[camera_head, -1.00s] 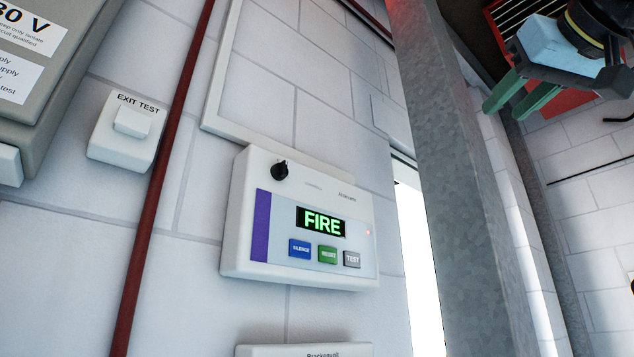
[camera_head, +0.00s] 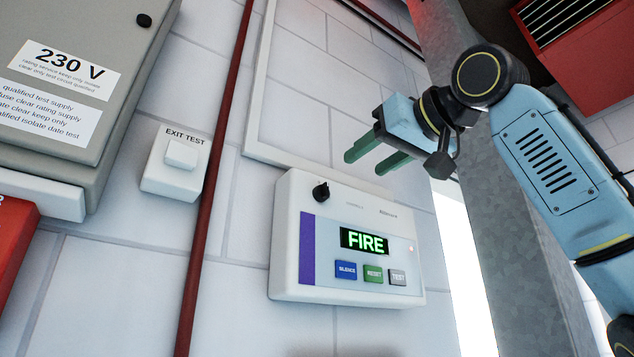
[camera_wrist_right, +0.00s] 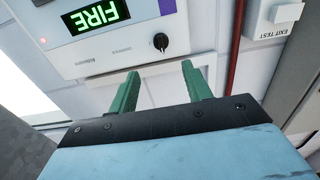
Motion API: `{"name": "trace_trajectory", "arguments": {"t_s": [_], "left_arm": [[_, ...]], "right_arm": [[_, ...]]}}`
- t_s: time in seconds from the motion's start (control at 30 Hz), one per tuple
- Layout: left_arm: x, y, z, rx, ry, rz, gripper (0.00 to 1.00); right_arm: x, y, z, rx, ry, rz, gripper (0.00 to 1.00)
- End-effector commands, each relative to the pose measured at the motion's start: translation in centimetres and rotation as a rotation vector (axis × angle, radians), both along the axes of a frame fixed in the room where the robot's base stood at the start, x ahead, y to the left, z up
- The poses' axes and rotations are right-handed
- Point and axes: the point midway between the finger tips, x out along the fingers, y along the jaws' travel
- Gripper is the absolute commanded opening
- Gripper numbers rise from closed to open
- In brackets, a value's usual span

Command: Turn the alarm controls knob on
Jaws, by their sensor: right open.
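The alarm panel (camera_head: 290,260) is a white wall box with a purple stripe, a green FIRE display (camera_head: 364,241) and blue, green and grey buttons. Its black knob (camera_head: 321,191) sits at the upper left of the panel. The knob also shows in the right wrist view (camera_wrist_right: 160,41), beyond the fingertips. My right gripper (camera_head: 370,158) is open and empty, with green fingers, up and to the right of the knob and apart from it. In the right wrist view the fingers (camera_wrist_right: 160,70) point toward the panel. My left gripper is not in view.
A red pipe (camera_head: 213,190) runs down the wall left of the panel. An EXIT TEST box (camera_head: 158,185) and a grey 230 V cabinet (camera_head: 125,20) are farther left. A grey metal post (camera_head: 478,190) stands at the right, behind my right arm.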

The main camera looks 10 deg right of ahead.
Motion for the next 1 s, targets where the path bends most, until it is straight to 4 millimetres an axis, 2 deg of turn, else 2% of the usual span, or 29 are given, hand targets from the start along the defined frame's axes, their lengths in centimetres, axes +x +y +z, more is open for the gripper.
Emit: {"name": "trace_trajectory", "arguments": {"t_s": [0.1, 0.3, 0.5, 0.7, 0.97, 1.0], "left_arm": [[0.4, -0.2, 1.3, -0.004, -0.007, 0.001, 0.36], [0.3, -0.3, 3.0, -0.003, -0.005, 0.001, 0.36], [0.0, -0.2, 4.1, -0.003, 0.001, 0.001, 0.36], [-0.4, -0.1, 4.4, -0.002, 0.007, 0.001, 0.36], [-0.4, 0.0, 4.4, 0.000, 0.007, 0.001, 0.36], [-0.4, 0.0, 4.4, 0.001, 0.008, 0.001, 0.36]], "right_arm": [[2.6, 1.1, 0.2, -0.002, 0.006, 0.002, 0.49], [6.6, 2.7, 0.3, -0.001, 0.004, 0.006, 0.49], [9.3, 3.7, 0.2, -0.001, 0.003, 0.006, 0.49], [10.5, 4.1, 0.1, 0.000, 0.001, 0.006, 0.49], [10.5, 4.1, 0.0, 0.000, 0.001, 0.006, 0.49], [10.5, 4.1, 0.0, 0.000, 0.001, 0.006, 0.44]]}}
